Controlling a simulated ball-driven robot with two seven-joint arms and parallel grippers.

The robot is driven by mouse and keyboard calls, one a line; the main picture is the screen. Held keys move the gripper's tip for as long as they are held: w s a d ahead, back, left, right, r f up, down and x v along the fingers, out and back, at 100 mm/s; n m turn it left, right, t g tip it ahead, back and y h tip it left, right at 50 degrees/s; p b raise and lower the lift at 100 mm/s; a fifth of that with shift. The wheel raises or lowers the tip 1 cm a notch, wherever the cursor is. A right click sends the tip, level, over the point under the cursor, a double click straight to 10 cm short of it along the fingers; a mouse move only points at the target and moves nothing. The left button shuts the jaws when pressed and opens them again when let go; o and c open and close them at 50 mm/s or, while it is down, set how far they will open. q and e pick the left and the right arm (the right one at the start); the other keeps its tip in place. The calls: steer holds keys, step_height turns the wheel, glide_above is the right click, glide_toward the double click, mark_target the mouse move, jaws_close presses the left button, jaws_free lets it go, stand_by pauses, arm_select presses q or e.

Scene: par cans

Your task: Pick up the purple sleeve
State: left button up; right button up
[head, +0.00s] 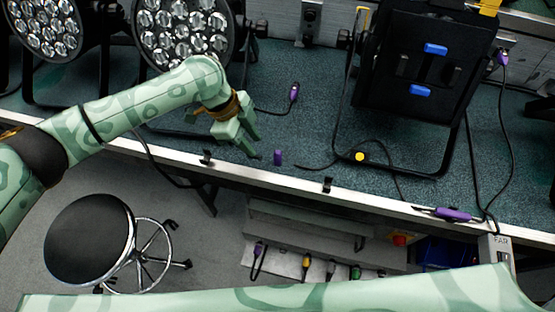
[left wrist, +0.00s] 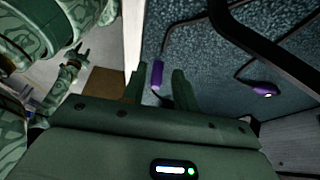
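The purple sleeve (head: 278,157) is a small upright cylinder on the dark speckled bench top, near its front edge. My left gripper (head: 256,147) is open and empty, just left of the sleeve in the head view, with its fingers pointing toward it. In the left wrist view a purple piece (left wrist: 157,74), apparently the sleeve, shows between my two open fingers (left wrist: 157,82), beyond their tips. I cannot tell any contact. My right arm crosses the bottom of the head view; its gripper is not clearly seen.
A purple connector (head: 294,92) with a black cable lies behind the sleeve, and another (head: 453,214) lies at the bench edge. Par cans (head: 185,30) stand at back left, and a black fixture (head: 425,60) stands at right. A stool (head: 90,240) is on the floor.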

mark_target(265, 156)
arm_select(q)
steer(key=b+x, duration=0.1)
steer(key=x, duration=0.2)
steer(key=b+x, duration=0.1)
steer(key=x, duration=0.2)
steer(key=shift+w+d+r+b, duration=0.1)
steer(key=shift+w+d+b, duration=0.05)
steer(key=shift+d+b, duration=0.15)
steer(key=shift+a+r, duration=0.1)
jaws_close()
